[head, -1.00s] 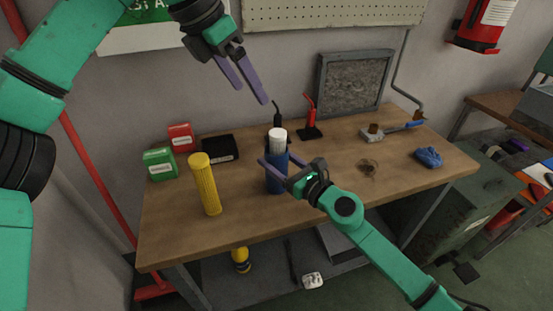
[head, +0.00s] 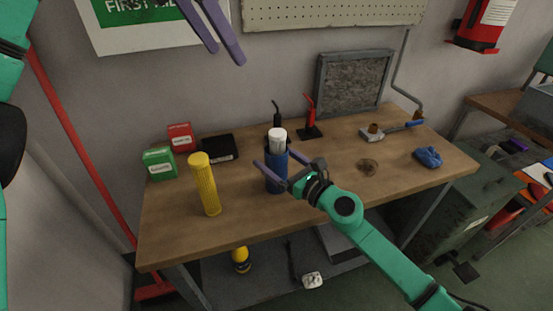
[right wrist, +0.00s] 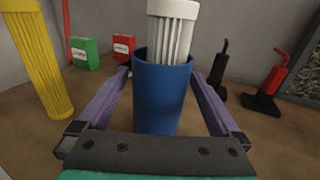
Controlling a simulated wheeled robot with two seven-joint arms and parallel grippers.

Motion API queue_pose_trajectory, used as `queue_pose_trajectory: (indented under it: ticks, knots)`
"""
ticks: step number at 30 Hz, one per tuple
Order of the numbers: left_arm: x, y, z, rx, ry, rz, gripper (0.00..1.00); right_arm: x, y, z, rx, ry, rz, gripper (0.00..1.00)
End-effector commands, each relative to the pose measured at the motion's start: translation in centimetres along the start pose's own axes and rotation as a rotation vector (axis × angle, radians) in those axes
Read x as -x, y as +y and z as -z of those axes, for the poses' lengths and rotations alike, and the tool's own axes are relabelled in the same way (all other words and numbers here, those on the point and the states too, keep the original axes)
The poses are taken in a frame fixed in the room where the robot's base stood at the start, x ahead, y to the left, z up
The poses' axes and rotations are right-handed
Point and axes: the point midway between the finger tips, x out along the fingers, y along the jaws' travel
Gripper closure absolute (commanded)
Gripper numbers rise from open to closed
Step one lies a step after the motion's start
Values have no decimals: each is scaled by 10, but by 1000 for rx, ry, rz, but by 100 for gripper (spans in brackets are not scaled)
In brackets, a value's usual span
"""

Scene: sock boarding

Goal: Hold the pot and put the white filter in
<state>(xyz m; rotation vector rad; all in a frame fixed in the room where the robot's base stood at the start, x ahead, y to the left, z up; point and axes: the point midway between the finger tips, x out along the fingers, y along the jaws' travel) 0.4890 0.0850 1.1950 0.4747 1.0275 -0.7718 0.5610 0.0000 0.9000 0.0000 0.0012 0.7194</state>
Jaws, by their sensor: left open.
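The blue pot (head: 276,182) stands upright on the workbench; it fills the middle of the right wrist view (right wrist: 162,100). The white ribbed filter (head: 277,141) is inside the pot with its upper part sticking out above the rim. In the right wrist view the filter (right wrist: 172,32) leans slightly. My right gripper (head: 274,158) has its fingers on either side of the pot, spread wide, with a gap showing beside the pot in the right wrist view. My left gripper (head: 220,38) is open and empty, high above the back of the bench near the wall.
A yellow ribbed filter (head: 204,184) stands left of the pot. Green (head: 160,163) and red (head: 181,137) boxes and a black tray (head: 219,149) are behind it. Black and red tools (head: 310,118) stand behind the pot. A blue cloth (head: 428,157) lies at right. The front of the bench is clear.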

Motion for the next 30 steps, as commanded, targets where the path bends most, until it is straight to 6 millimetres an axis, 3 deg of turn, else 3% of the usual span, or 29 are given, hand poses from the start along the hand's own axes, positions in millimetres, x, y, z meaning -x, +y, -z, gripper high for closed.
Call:
queue_pose_trajectory:
  ticks: [5, 12, 18, 23, 30]
  knots:
    - [0, 0, 0, 0, 0, 0, 15, 12, -1, 1, -1, 2, 2, 0]
    - [0, 0, 0, 0, 0, 0, 15, 70, 1, 3, -5, 5, 0, 0]
    - [0, 0, 0, 0, 0, 0, 15, 107, 0, 2, -6, 2, 1, 0]
    - [0, 0, 0, 0, 0, 0, 15, 120, 0, 0, -1, 1, -1, 0]
    - [0, 0, 0, 0, 0, 0, 15, 120, 0, 0, 0, 0, 0, 0]
